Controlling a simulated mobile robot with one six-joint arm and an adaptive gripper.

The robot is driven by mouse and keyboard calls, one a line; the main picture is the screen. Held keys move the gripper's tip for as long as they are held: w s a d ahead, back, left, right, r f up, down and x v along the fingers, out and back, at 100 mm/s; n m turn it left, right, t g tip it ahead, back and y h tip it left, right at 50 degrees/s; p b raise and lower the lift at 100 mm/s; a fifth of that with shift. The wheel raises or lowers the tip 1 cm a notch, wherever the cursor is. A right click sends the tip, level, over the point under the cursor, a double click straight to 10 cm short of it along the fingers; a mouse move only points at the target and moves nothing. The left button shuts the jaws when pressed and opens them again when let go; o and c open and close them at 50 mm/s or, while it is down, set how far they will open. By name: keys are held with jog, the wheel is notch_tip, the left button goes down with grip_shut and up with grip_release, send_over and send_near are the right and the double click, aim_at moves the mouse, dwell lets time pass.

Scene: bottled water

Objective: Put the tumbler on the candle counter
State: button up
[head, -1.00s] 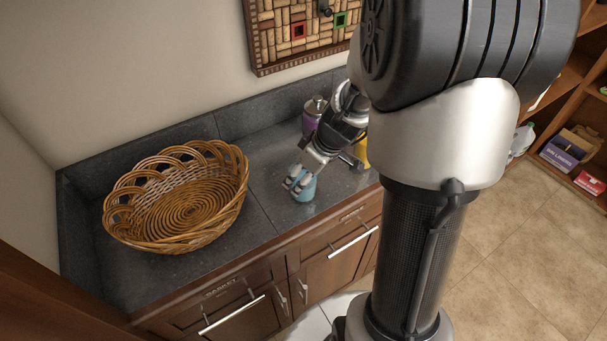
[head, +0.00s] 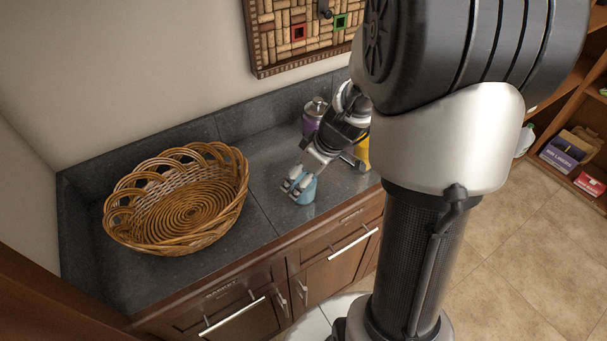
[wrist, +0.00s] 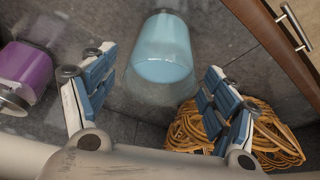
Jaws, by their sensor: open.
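The light blue tumbler (head: 306,191) stands on the dark stone counter (head: 270,170), near its front edge, right of the wicker basket. My gripper (head: 296,184) is at the tumbler, partly hiding it in the head view. In the wrist view the gripper (wrist: 158,66) is open, with its blue-padded fingers apart. The tumbler (wrist: 162,50) shows in the gap between the fingers and beyond their tips, with a clear outer wall around its blue part. Neither finger visibly presses on it. I cannot identify a candle for certain.
A wicker basket (head: 120,222) fills the counter's left part. A purple jar with a metal lid (head: 313,113) stands behind my gripper; a yellow thing (head: 362,151) is partly hidden by my arm. Bare counter lies between basket and tumbler. A cork board (head: 290,45) hangs above.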

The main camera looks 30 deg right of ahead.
jog(key=p+v, duration=0.3)
jog(key=v, duration=0.8)
jog(key=shift+s+r, duration=0.15)
